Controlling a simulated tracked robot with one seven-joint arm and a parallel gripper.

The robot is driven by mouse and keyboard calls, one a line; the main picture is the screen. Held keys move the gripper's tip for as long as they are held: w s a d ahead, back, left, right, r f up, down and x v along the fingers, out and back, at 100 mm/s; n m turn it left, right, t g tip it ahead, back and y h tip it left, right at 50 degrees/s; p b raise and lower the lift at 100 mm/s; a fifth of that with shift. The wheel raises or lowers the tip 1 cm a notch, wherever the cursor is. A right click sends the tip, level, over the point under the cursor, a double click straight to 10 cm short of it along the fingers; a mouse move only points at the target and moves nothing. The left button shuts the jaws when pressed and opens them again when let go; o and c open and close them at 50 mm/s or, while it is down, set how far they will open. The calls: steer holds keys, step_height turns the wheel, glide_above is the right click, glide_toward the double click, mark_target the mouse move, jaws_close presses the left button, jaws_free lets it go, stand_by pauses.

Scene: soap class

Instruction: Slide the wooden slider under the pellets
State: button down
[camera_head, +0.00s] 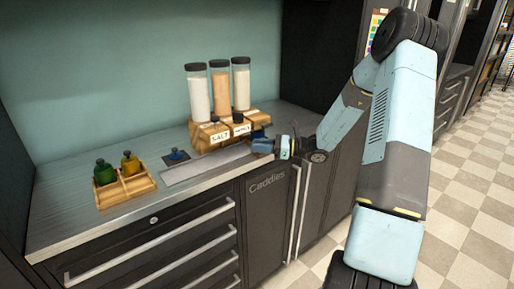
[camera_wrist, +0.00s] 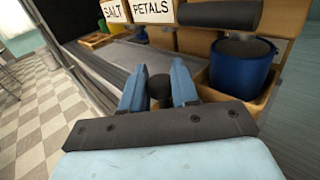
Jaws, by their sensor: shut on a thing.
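A wooden dispenser stand (camera_head: 228,138) on the counter carries three tall clear jars with dark lids. Its front labels read SALT (camera_wrist: 114,12) and PETALS (camera_wrist: 153,11); no pellets label is readable. My gripper (camera_head: 268,146) is at the stand's right front. In the wrist view, my gripper (camera_wrist: 158,92) is shut around a dark round knob (camera_wrist: 159,88), in front of the wooden parts. To the knob's right, a blue cup (camera_wrist: 240,65) sits in a wooden holder (camera_wrist: 270,100), seemingly the slider. The jaws and wrist hide how the knob joins the holder.
A wooden tray (camera_head: 126,193) with green (camera_head: 104,174) and yellow (camera_head: 130,163) bottles stands at the counter's left. A grey strip (camera_head: 203,166) lies before the stand. The counter's front edge is close to my gripper.

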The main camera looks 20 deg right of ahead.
steer(key=c, duration=1.1)
jaws_free()
steer(key=shift+w+d+r, duration=0.15)
steer(key=shift+w+d, duration=0.1)
steer(key=shift+d, duration=0.1)
steer(key=shift+o, duration=0.8)
steer(key=shift+s+a, duration=0.1)
steer(key=v, duration=1.4)
steer(key=shift+v, duration=1.9)
steer(key=shift+s+r, duration=0.5)
steer(key=shift+r, duration=0.3)
steer(key=shift+s+r, duration=0.5)
steer(key=shift+r, duration=0.25)
steer(key=shift+s+r, duration=0.5)
steer(key=shift+r, duration=0.3)
